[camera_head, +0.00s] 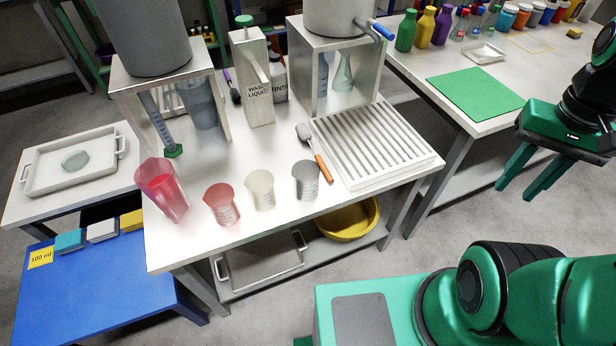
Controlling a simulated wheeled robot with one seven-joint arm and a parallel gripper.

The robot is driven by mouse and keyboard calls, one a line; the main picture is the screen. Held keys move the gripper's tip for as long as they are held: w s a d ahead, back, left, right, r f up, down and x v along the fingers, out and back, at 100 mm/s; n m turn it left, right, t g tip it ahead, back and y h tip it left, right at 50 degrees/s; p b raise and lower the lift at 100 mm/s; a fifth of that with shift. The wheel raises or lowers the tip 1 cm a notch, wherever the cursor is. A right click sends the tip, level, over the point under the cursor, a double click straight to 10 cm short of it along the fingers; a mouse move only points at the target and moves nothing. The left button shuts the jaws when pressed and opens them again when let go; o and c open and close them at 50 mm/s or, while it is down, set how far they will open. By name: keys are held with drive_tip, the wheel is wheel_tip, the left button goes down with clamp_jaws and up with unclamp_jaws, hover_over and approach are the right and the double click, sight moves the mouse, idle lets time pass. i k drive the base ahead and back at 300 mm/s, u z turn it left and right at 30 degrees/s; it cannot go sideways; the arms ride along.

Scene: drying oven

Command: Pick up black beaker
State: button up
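The black beaker (306,180) looks dark grey and see-through. It stands upright on the white table (235,246) near its front edge, as the rightmost of a row of beakers. My gripper (516,193) is at the right of the view, beyond the table's right end. Its two green fingers point down and left, with a gap between them and nothing held. It is well apart from the black beaker.
A clear beaker (260,190) and a red beaker (222,204) stand left of the black one. A taller red vessel (162,188) stands further left.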

sight(305, 173)
drive_tip(key=z, duration=1.8)
drive_tip(key=k, duration=0.85)
drive_tip(key=u, duration=0.75)
